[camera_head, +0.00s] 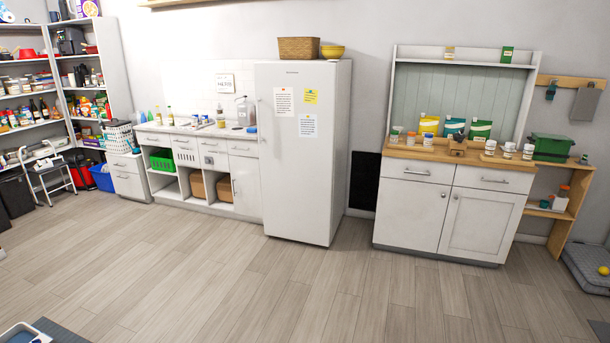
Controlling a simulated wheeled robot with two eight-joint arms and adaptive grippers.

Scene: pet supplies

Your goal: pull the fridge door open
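The fridge (295,185) is tall and white and stands against the back wall, to the right of the low kitchen counter. Its door is shut and faces me. Several paper notes, white and yellow, are stuck on the upper part of the door. A thin vertical handle (259,117) seems to run along the door's left edge, but it is small at this distance. Neither of my grippers is in view.
A wicker basket (298,48) and a yellow bowl (332,51) sit on top of the fridge. The counter (243,143) stands left, a white cabinet (470,218) right. A step stool (46,175) is far left. The wooden floor (290,285) before the fridge is clear.

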